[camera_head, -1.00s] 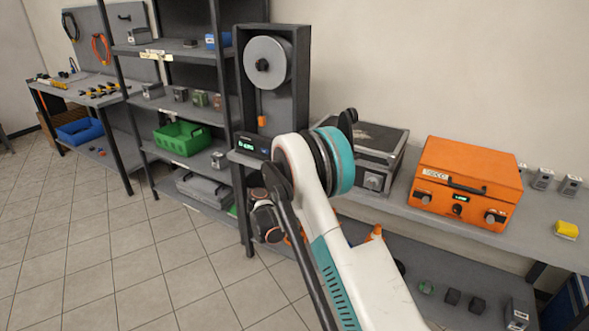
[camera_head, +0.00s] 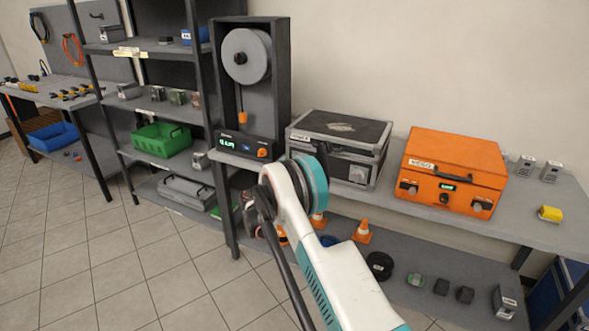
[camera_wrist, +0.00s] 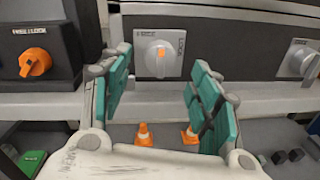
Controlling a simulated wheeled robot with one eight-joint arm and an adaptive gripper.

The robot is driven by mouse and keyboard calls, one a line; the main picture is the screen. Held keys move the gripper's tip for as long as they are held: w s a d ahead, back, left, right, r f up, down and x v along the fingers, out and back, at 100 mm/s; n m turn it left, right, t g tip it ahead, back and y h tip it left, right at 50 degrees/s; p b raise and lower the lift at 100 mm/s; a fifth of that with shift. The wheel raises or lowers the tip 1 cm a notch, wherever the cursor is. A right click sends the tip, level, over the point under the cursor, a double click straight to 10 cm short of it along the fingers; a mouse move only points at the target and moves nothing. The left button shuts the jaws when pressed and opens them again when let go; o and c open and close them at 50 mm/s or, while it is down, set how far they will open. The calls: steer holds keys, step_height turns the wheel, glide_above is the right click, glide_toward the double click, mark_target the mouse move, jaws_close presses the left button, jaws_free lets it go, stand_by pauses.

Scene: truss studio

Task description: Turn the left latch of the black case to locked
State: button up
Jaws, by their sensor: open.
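The black case (camera_head: 340,128), with metal edges, stands closed on the grey bench. In the wrist view its front (camera_wrist: 225,40) fills the top. The left latch (camera_wrist: 160,54) is a round grey knob on a light plate, with an orange mark and a LOCK label at its right. The mark points roughly upward. My gripper (camera_wrist: 160,68) is open, its teal fingers low and to either side of this latch, apart from it as far as I can see. The right latch (camera_wrist: 300,60) is at the right edge. In the head view my arm hides the gripper and left latch.
A dark device with an orange knob (camera_wrist: 36,63) stands close on the left; it is the spool stand (camera_head: 247,140) in the head view. The orange case (camera_head: 455,170) is to the right. Traffic cones (camera_head: 362,232) and small items sit on the lower shelf.

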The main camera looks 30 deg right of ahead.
steer(key=shift+b+x, duration=0.5)
steer(key=shift+x, duration=1.6)
steer(key=c, duration=1.1)
